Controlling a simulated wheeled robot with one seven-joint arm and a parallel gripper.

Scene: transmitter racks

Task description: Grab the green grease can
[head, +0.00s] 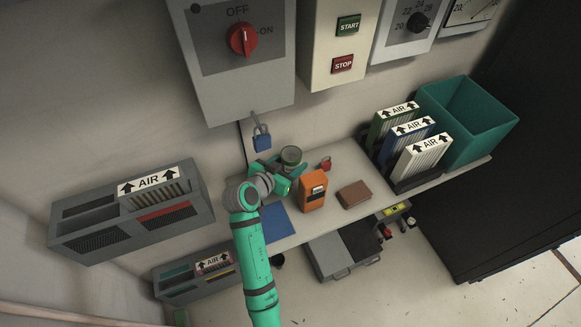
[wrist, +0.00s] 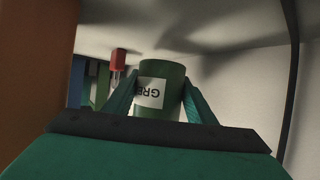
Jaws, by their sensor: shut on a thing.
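The green grease can (head: 291,156) is upright near the back wall at the shelf's left part. In the wrist view the can (wrist: 165,86) shows a white label, partly readable as "GRE". My gripper (head: 283,173) reaches it from the front left. In the wrist view its two teal fingers (wrist: 160,100) are on either side of the can, shut on it. The can's lower part is hidden by my gripper. I cannot tell whether the can touches the shelf.
An orange device (head: 313,191) stands just right of my gripper. A red padlock (head: 325,164), a brown box (head: 354,194) and a blue mat (head: 276,222) are on the shelf (head: 345,160). A blue padlock (head: 261,138) hangs above. Filters (head: 423,157) and a teal bin (head: 465,122) stand at right.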

